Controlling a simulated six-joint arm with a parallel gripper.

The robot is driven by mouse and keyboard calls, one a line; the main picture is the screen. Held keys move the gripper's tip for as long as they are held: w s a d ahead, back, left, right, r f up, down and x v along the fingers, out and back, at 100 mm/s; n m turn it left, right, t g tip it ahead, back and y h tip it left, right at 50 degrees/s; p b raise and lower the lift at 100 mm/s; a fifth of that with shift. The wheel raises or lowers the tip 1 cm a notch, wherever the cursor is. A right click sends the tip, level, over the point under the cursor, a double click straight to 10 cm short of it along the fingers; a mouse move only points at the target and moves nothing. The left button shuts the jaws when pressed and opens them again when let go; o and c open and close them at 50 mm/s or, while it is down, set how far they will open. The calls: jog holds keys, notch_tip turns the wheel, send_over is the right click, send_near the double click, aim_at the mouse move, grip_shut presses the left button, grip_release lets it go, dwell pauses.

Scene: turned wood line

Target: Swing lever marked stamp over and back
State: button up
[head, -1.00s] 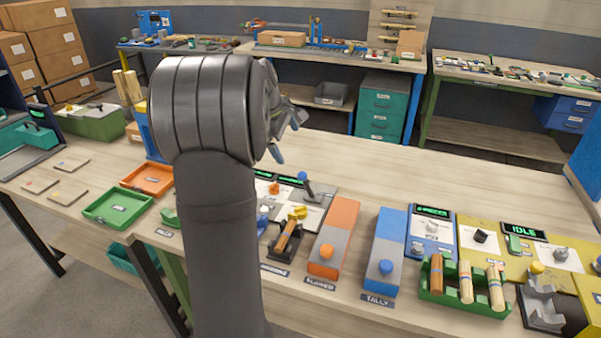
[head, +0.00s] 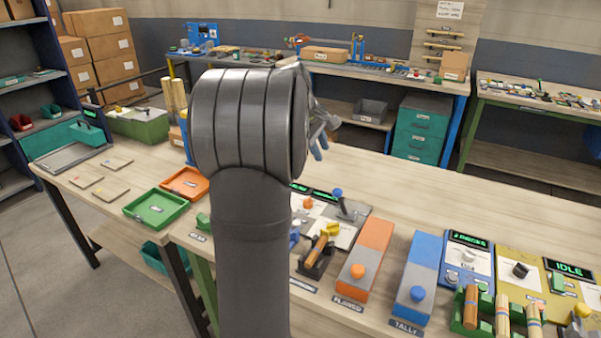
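A dark lever (head: 346,209) with a blue ball knob (head: 337,192) stands on a grey plate, right of my arm in the head view. It leans toward the upper left. I cannot read a stamp label on it. My gripper (head: 322,134) is partly hidden behind my own wrist, above the bench and up from the lever. It appears apart from the lever. Only bits of its fingers show, so its opening cannot be told.
Near the lever are an orange knob (head: 308,203), a wooden-bodied piece in a dark holder (head: 318,252), an orange box (head: 367,258) and a blue box (head: 418,275). A green tray (head: 156,208) lies left. The bench behind the lever is clear.

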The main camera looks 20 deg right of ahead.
jog(key=f, duration=0.1)
jog(key=f+m+g+h, duration=0.1)
jog(key=f, duration=0.1)
jog(key=f+m+h, duration=0.1)
jog(key=f, duration=0.1)
jog(key=shift+s+a+f+g, duration=0.25)
jog(key=shift+a+g, duration=0.15)
grip_shut()
jog(key=w+a+f+m+t+h, duration=0.3)
jog(key=w+a+f+m+h, duration=0.1)
jog(key=a+f+h, duration=0.5)
jog(key=shift+w+a+f+m+t+h, duration=0.35)
jog(key=shift+f+m+h, duration=0.3)
jog(key=shift+f, duration=0.45)
jog(key=shift+s+d, duration=0.1)
jog(key=shift+s, duration=0.05)
